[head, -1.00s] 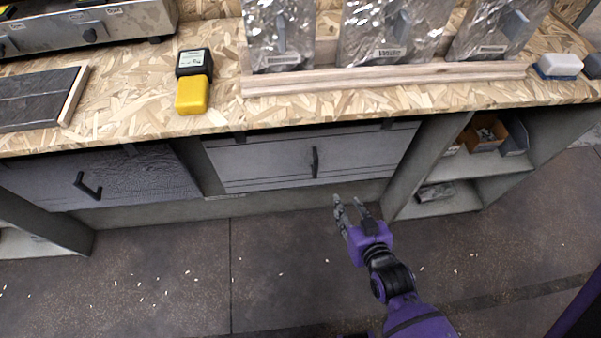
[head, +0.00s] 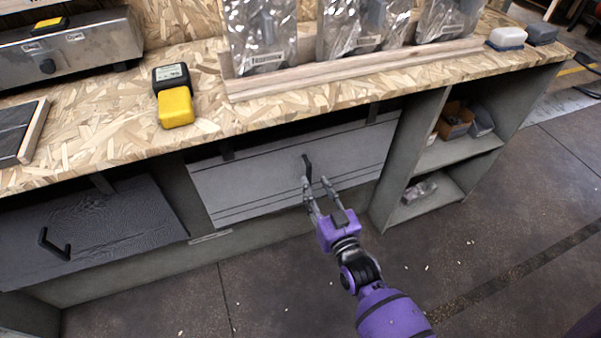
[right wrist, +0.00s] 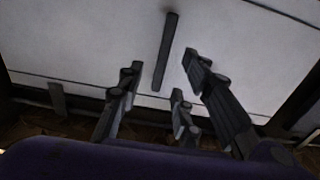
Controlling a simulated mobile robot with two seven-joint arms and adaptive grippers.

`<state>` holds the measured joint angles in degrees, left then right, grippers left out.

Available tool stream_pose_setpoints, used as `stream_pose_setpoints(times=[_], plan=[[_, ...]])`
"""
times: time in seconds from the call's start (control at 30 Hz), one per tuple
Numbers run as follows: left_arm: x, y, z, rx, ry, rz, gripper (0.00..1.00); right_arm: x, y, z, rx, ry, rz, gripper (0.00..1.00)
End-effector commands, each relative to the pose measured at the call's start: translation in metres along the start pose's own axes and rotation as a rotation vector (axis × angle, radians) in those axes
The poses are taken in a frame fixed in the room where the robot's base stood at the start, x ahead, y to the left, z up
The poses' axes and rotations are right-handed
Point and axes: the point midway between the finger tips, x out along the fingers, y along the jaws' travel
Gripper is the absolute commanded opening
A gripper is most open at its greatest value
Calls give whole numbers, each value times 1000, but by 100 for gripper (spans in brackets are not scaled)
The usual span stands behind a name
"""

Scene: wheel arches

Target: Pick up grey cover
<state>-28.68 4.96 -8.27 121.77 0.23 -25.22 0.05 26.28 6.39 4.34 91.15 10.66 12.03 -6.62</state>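The grey cover (head: 260,184) is a light grey panel with a dark upright handle (head: 307,167), set at the front under the workbench. My right gripper (head: 317,186) is open just in front of and below the handle in the head view. In the right wrist view the cover (right wrist: 90,45) fills the upper part. The handle (right wrist: 166,50) there lies between the two spread fingers of the gripper (right wrist: 164,80), mostly beyond their tips, and the fingers look apart from it. My left gripper is not in view.
A darker grey panel (head: 100,230) with a handle is at the left. Open shelves (head: 440,150) with small boxes stand to the right. The workbench top (head: 110,120) overhangs above, with a yellow-black device (head: 174,98) and metallic bags (head: 258,35).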

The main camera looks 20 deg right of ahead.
Motion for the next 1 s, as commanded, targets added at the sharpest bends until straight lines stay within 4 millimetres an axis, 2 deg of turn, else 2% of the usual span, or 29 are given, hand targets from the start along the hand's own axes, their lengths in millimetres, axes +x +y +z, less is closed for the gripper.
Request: stream_pose_setpoints(times=[0.4, 0.5, 0.73, 1.0], plan=[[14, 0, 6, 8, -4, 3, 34, 56, -2, -1, 0, -3, 0, 33], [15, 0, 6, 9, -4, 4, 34, 62, -2, -2, 0, -3, 0, 33], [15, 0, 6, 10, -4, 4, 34, 62, -2, -3, 0, -3, 0, 33], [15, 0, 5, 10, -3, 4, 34, 62, -2, -3, 0, -3, 0, 0]])
